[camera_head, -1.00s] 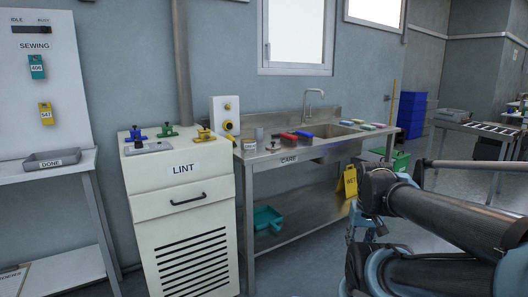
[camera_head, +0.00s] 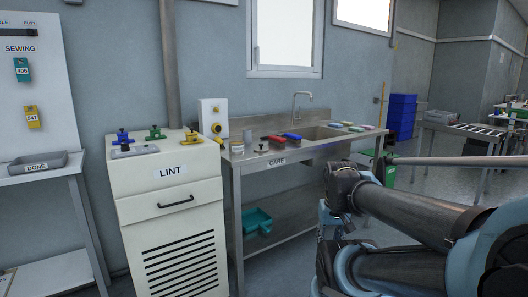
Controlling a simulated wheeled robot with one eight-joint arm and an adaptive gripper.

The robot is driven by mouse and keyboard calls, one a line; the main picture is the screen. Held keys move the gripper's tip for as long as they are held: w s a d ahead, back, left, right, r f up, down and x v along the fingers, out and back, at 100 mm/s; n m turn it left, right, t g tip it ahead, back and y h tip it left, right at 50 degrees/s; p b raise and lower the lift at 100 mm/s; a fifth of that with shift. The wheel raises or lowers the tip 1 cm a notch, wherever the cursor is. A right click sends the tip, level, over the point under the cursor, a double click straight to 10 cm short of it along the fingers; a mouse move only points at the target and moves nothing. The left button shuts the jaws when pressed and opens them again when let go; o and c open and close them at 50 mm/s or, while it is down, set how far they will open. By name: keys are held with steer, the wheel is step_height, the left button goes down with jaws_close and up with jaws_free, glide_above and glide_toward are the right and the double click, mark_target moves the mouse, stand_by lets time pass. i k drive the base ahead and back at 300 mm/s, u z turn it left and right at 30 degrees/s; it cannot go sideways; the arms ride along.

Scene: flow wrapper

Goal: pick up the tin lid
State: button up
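A small round tin (camera_head: 238,147) stands near the left end of the steel sink counter marked CARE (camera_head: 301,156). Right of it lies a small flat piece with a dark knob (camera_head: 260,148); it may be the tin lid, but it is too small to tell. I cannot make out whether the tin has a lid on. My arm fills the lower right of the head view, in front of the counter's right end. My gripper cannot be made out, and nothing touches the tin.
Red and blue brushes (camera_head: 284,140) lie right of the tin. A white LINT cabinet (camera_head: 169,188) with coloured clamps stands left of the counter. A teal scoop (camera_head: 257,221) is on the lower shelf. Blue crates (camera_head: 402,115) stand at the back.

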mark_target(261, 148)
steer(key=i, duration=0.95)
steer(key=u, duration=0.05)
